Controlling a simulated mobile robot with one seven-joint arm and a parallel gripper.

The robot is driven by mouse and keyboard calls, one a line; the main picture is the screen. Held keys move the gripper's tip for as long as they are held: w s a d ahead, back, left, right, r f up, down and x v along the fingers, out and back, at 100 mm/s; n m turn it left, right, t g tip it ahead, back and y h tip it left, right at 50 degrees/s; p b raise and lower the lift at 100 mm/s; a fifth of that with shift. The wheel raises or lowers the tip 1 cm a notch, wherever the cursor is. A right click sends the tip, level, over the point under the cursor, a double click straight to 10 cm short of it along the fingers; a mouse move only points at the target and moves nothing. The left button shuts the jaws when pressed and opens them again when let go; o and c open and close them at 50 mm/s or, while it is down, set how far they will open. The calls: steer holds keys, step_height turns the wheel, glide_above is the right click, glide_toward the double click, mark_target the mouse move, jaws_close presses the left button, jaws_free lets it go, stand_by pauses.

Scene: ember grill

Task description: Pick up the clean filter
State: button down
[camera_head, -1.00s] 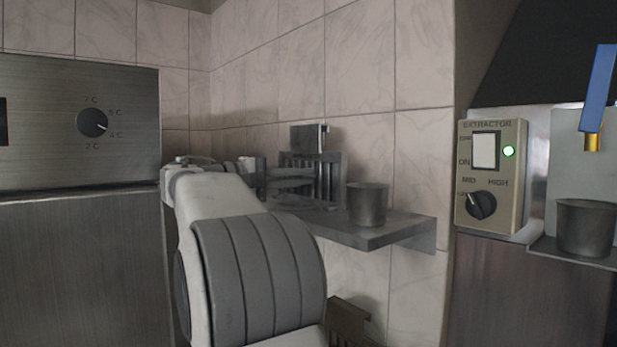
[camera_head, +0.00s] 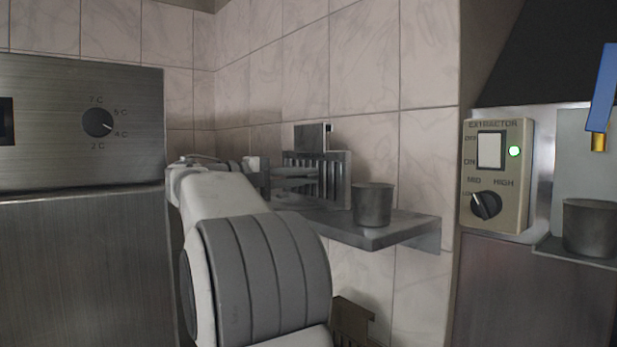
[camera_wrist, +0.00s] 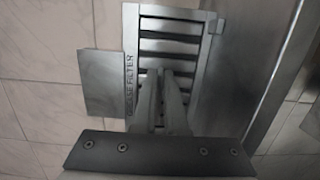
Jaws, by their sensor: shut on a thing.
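The filter (camera_head: 343,180) is a grey metal frame with dark slots, upright at the back of the wall shelf. In the wrist view the filter (camera_wrist: 207,22) fills the upper middle, with "GREASE FILTER" lettered along its left side. My gripper (camera_head: 312,173) reaches it from the left, and its fingers are shut on the filter's slatted part. In the wrist view my gripper (camera_wrist: 165,78) points up onto the slats. Whether the filter's bottom touches the shelf is hard to tell. The fingers hide part of its slats.
A plain metal plate (camera_head: 311,135) stands behind the filter. A metal cup (camera_head: 373,206) stands on the shelf (camera_head: 385,237), close right of the filter. A steel cabinet (camera_head: 80,250) is at the left. An extractor switch box (camera_head: 496,175) with a green light is at the right.

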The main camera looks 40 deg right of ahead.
steer(key=shift+r, duration=0.25)
